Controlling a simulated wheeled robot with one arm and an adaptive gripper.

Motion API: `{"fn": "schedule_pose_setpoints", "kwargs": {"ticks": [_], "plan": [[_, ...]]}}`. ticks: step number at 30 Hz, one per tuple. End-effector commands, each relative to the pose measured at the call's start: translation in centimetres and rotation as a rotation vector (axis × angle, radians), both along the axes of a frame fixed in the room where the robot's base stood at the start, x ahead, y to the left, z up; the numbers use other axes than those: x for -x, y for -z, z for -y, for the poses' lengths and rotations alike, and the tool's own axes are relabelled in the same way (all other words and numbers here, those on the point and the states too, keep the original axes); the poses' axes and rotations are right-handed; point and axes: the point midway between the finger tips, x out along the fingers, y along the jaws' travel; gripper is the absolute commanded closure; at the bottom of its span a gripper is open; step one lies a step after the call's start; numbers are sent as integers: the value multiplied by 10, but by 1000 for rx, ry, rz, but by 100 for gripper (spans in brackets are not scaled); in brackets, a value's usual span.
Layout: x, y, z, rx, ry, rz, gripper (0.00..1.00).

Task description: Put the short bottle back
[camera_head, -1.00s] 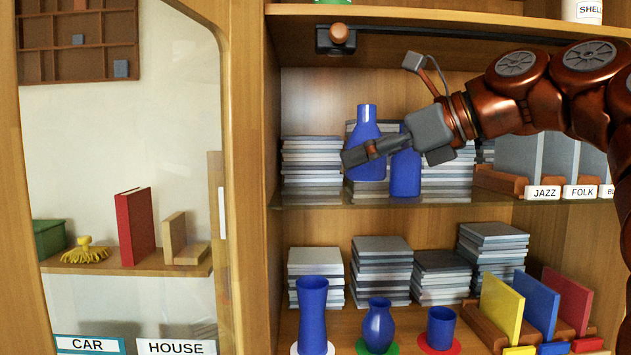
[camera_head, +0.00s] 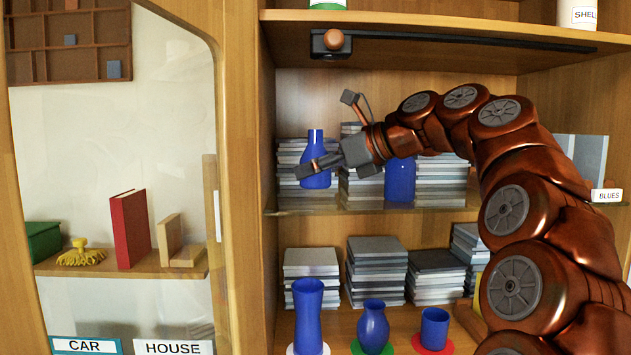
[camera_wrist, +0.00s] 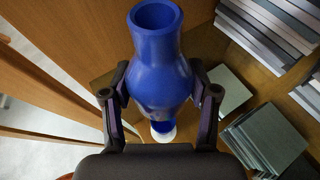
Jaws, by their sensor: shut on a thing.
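My gripper (camera_head: 308,170) is shut on a blue bottle (camera_head: 315,149) with a narrow neck. It holds the bottle upright at the left of the glass shelf, in front of the stacks there. In the wrist view the bottle (camera_wrist: 160,60) is between both fingers (camera_wrist: 160,105), its open mouth towards the camera. Another blue vessel (camera_head: 400,184) stands on the glass shelf, its top hidden by my arm. Below stand a tall blue vase (camera_head: 308,318) on a white disc, a round blue vase (camera_head: 373,328) on a green disc and a blue cup (camera_head: 435,328) on a red disc.
The glass shelf (camera_head: 350,209) runs under the held bottle. Grey stacks (camera_head: 376,270) fill the back of both levels. A wooden upright and glazed door (camera_head: 232,180) stand close at the left. A rail with a knob (camera_head: 333,40) is above.

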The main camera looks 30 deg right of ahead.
Motion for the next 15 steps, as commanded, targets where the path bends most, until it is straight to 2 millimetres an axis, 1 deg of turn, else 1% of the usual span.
{"fn": "schedule_pose_setpoints", "kwargs": {"ticks": [3,9,15], "plan": [[1,12,-1,-2,-4,-6,83],[1,23,-1,-1,-1,-3,83],[1,25,-1,1,-1,-2,83]]}}
